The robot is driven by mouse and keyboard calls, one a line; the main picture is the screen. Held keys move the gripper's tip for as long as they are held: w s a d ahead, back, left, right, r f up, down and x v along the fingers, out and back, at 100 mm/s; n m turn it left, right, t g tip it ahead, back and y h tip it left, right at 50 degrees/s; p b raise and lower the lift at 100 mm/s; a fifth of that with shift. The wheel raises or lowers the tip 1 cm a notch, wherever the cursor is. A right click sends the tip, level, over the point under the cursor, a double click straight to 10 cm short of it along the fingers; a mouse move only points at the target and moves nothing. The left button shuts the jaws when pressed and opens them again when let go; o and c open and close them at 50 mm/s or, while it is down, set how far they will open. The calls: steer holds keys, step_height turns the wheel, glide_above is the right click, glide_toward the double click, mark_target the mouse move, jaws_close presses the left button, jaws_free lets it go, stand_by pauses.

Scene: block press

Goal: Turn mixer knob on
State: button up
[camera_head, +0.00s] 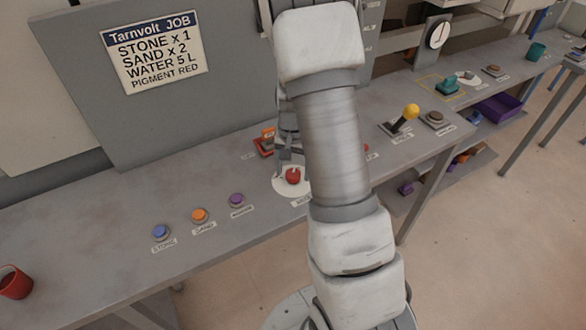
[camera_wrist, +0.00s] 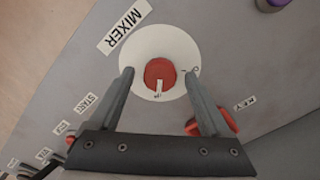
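The mixer knob (camera_wrist: 160,74) is a red round knob with a white pointer mark, on a white round plate (camera_wrist: 178,43) labelled MIXER (camera_wrist: 124,26). In the wrist view my gripper (camera_wrist: 160,77) is open, with one finger on each side of the knob and a visible gap on both sides. The knob (camera_head: 293,176) also shows in the head view, beside my arm, with the fingers close to it. The pointer mark lies toward the gripper's palm. Small marks sit near the plate's right edge, too small to read surely.
Blue (camera_head: 161,232), orange (camera_head: 200,215) and purple (camera_head: 236,200) buttons stand left of the knob. A red part (camera_wrist: 218,122) by the KEY label lies close to the right finger. A yellow-topped lever (camera_head: 411,112) stands to the right. A red mug (camera_head: 14,282) is at far left.

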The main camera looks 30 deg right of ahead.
step_height(320, 180, up, 18)
steer(key=p, duration=0.1)
steer(key=shift+f+p, duration=0.25)
steer(key=shift+p, duration=0.05)
stand_by(0.6)
